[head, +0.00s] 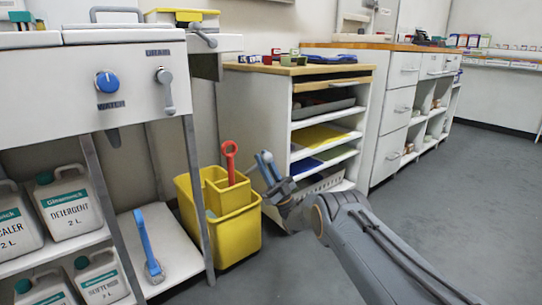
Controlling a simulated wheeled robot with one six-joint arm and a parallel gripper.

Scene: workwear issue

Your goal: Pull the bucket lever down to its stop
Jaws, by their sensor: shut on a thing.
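The yellow bucket (236,238) stands on the floor beside the white cabinet, with a yellow insert (229,199) at its top. A red lever (230,150) with a ring-shaped end rises nearly upright from the insert. My gripper (264,158) is just right of the red lever, above the bucket's right rim, and looks apart from the lever in the picture. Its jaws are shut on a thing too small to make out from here. My arm reaches in from the lower right and hides part of the cabinet's base and the floor.
A sink unit (130,75) with bottles below stands at left, its leg (197,200) in front of the bucket. A blue-handled brush (147,245) is on its low shelf. A shelved cabinet (260,115) stands close behind my gripper. Floor (450,190) at right is clear.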

